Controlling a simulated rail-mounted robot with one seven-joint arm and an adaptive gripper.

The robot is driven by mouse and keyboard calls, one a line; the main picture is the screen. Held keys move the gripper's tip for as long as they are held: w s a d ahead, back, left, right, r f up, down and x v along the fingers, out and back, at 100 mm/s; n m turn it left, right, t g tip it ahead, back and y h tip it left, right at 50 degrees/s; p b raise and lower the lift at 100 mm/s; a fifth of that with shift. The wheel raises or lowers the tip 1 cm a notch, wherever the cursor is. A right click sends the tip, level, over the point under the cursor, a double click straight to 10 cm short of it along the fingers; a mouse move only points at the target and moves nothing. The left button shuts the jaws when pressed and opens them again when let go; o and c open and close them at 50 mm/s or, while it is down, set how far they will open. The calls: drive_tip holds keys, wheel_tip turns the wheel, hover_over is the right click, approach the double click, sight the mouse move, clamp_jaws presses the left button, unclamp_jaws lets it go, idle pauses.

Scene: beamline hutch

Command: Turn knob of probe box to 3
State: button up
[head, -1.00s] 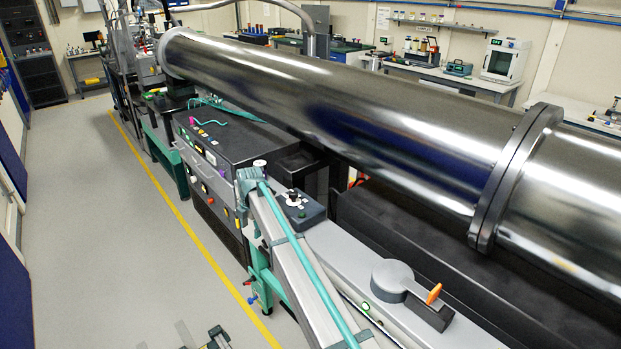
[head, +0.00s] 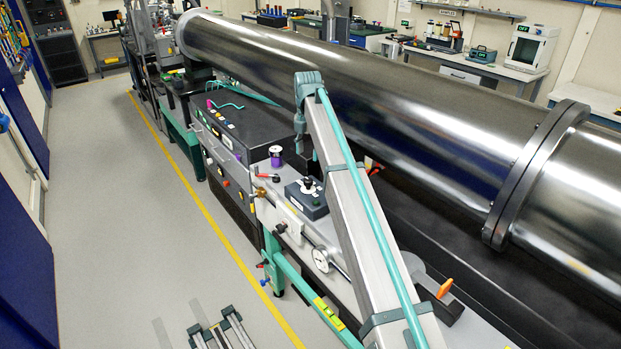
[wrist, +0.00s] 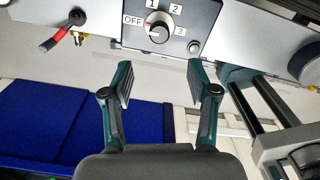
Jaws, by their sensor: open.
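The probe box (wrist: 181,52) is at the top of the wrist view, with a dark panel marked OFF, 1, 2 and 3. Its round knob (wrist: 160,29) has a light face and a small red mark on the left, towards OFF. The 3 label (wrist: 193,31) is right of the knob. My gripper (wrist: 160,81) is open and empty, its fingertips below the box in the picture and apart from the knob. In the head view the box (head: 308,207) and its knob (head: 307,184) stand on the grey bench left of my arm. My fingers cannot be made out there.
A small green button (wrist: 195,47) is at the panel's lower right. A red-handled valve (wrist: 58,36) is left of the box. A round gauge (head: 321,259) sits on the bench's front, and a purple-banded cylinder (head: 275,156) stands behind the box. The large metal beam pipe (head: 400,120) runs behind.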

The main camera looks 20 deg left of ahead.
sight(308, 179)
wheel_tip(308, 179, down, 11)
drive_tip(key=p, duration=0.2)
drive_tip(key=shift+p, duration=0.4)
drive_tip(key=shift+c, duration=0.2)
clamp_jaws()
